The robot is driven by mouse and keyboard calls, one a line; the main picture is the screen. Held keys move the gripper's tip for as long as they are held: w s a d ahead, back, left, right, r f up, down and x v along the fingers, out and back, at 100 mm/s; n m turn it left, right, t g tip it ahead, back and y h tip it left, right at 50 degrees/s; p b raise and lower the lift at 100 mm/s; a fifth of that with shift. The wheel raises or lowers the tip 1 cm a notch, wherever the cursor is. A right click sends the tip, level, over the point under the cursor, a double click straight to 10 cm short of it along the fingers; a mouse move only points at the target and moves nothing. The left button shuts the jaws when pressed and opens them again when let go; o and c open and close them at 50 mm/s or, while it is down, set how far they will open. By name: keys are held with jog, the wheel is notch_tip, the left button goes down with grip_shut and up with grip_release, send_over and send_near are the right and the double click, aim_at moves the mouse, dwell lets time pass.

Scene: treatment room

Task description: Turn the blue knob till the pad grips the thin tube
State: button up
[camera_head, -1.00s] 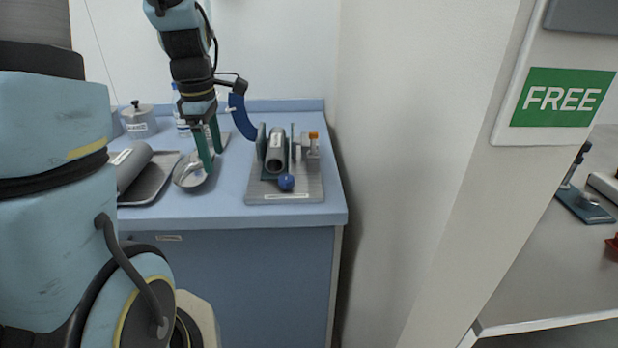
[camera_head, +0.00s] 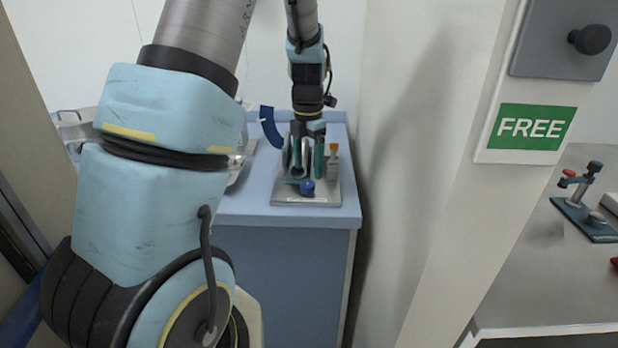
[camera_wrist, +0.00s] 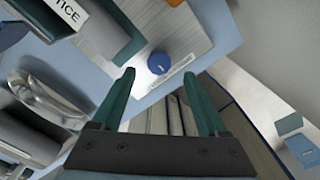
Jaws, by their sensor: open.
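The blue knob (camera_head: 307,187) is at the front of a grey base plate (camera_head: 325,197) on the blue counter. In the wrist view the knob (camera_wrist: 158,63) lies just beyond and between my fingertips, with no contact evident. My gripper (camera_head: 307,172) is open and points down in front of the fixture; its two green fingers also show in the wrist view (camera_wrist: 159,78). My fingers partly hide the upright plates in the head view. I cannot make out the pad or the thin tube.
An orange-topped piece (camera_head: 334,149) stands at the fixture's right. A shiny metal dish (camera_wrist: 45,95) lies left of it in the wrist view. A white wall (camera_head: 400,130) stands close on the right. The counter's front strip (camera_head: 285,217) is clear.

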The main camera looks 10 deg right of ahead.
aim_at(308, 182)
jog(key=shift+f+p, duration=0.4)
jog(key=shift+f, duration=2.15)
grip_shut()
